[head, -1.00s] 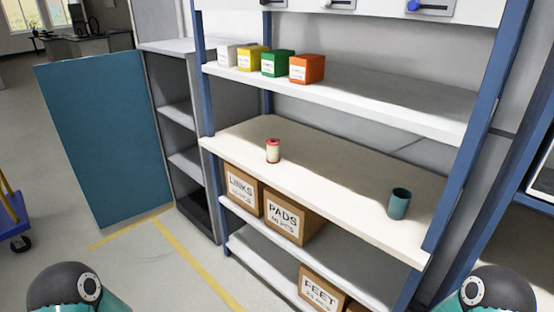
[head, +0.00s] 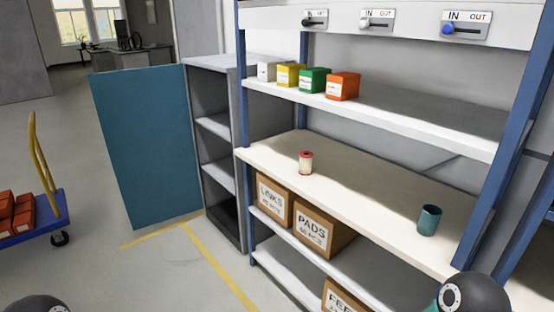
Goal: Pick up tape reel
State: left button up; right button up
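A small red-and-white cylinder (head: 305,163), which looks like the tape reel, stands upright on the cream middle shelf (head: 365,197) of the blue-posted rack, toward its left end. A teal open-topped cup (head: 429,220) stands on the same shelf toward the right. Neither of my grippers is in view. Only dark rounded joints of my arms show at the bottom left and bottom right edges, well short of the cylinder.
Small coloured boxes (head: 342,86) stand on the upper shelf. Cartons labelled LINKS (head: 273,200) and PADS (head: 325,233) sit below. A teal panel (head: 148,150) stands by a grey cabinet (head: 222,175). A blue cart (head: 38,232) is at left. Floor between is clear.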

aim_at(306, 158)
jog(key=u, duration=0.6)
jog(key=i, duration=1.9)
jog(key=z, duration=0.65)
jog(key=k, duration=0.8)
jog(key=z, duration=0.2)
jog(key=i, duration=0.85)
jog(key=u, duration=0.1)
